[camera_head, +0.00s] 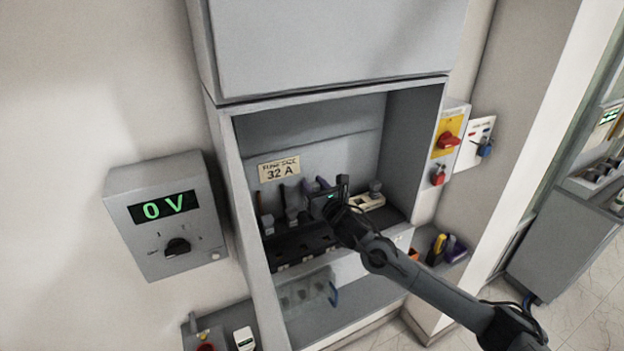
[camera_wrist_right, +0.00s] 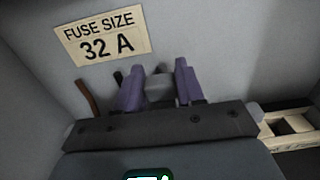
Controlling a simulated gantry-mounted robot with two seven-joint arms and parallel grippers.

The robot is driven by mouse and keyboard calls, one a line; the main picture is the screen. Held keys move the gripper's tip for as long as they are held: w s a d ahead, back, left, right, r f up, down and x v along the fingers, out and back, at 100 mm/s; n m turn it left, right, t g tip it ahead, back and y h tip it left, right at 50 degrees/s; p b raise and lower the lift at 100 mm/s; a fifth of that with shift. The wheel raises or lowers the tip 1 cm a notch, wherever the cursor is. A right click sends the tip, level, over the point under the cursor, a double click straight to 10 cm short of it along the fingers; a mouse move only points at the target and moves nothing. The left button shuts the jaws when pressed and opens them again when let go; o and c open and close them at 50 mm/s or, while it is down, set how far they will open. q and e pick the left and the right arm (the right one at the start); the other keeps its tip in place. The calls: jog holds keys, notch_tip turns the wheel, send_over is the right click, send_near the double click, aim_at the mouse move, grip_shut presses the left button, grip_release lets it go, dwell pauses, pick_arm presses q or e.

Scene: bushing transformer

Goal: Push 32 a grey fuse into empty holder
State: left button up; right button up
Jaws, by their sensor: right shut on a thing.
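My right gripper (camera_head: 322,187) reaches into the open grey cabinet from the right. In the right wrist view its purple fingers (camera_wrist_right: 159,84) are shut on a grey fuse (camera_wrist_right: 160,88). The fuse's lower part is hidden by the gripper body. In the head view the arm and gripper hide the fuse. A row of black fuse holders (camera_head: 300,246) lies along the cabinet floor, below and left of the gripper. Whether the fuse touches a holder, and which holder is empty, I cannot tell. My left gripper is not in view.
A "FUSE SIZE 32 A" label (camera_head: 279,169) is on the cabinet's back wall. A pale compartment tray (camera_head: 372,201) stands right of the gripper. The cabinet side walls are close. A meter box (camera_head: 168,215) reading 0 V hangs at left; a red switch (camera_head: 447,140) is at right.

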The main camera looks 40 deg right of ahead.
jog(key=shift+f, duration=0.3)
jog(key=shift+f+b, duration=1.95)
jog(key=shift+f, duration=0.65)
jog(key=o, duration=1.2)
jog(key=shift+c, duration=0.2)
jog(key=shift+f, duration=0.1)
jog(key=shift+s, duration=0.1)
